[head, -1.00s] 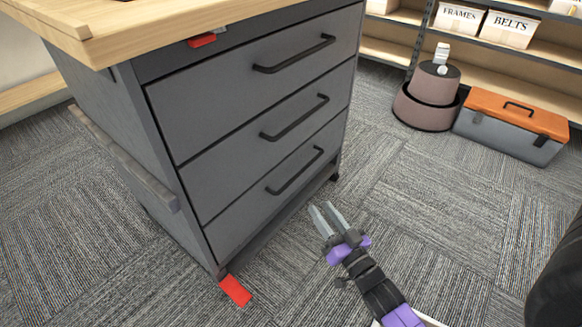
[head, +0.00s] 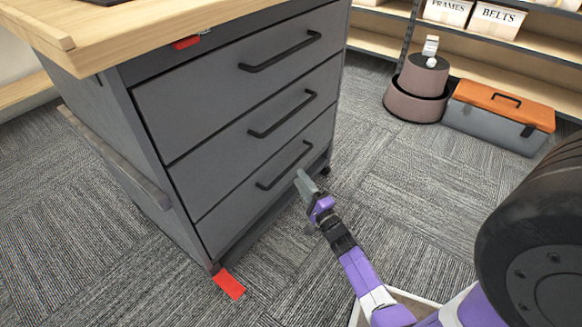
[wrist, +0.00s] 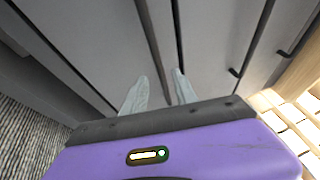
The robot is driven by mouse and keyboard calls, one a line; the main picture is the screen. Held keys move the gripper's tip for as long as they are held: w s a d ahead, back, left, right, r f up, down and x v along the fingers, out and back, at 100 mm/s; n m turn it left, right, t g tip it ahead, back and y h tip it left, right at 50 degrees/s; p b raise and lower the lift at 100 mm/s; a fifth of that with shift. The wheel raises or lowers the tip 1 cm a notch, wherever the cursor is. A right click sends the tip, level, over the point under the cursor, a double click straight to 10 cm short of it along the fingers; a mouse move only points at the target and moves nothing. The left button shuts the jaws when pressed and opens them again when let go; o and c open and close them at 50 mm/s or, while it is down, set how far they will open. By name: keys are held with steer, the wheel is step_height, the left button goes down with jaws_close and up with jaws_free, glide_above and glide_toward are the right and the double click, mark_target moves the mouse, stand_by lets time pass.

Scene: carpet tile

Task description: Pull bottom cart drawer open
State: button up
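The grey cart (head: 150,130) has three stacked drawers, each with a black bar handle, and all look shut. The bottom drawer (head: 235,205) has its handle (head: 284,168) across its front. My gripper (head: 306,184) is low in front of this drawer, close to the handle's right part. In the wrist view my gripper (wrist: 160,88) has its two pale fingers apart. A dark bar, apparently the bottom handle (wrist: 153,35), runs up from the gap between them. I cannot tell whether a finger touches it. The middle handle (wrist: 256,38) lies further right there.
A red tag (head: 229,284) lies on the carpet by the cart's lower front corner. An orange-lidded toolbox (head: 497,118) and a brown round container (head: 416,92) stand at the back right, before shelves. Carpet between them and the cart is clear.

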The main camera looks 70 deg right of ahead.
mark_target(292, 165)
steer(key=b+x, duration=0.2)
steer(key=x, duration=0.4)
steer(key=shift+w+d, duration=0.15)
steer(key=shift+d, duration=0.05)
jaws_close()
stand_by(1.2)
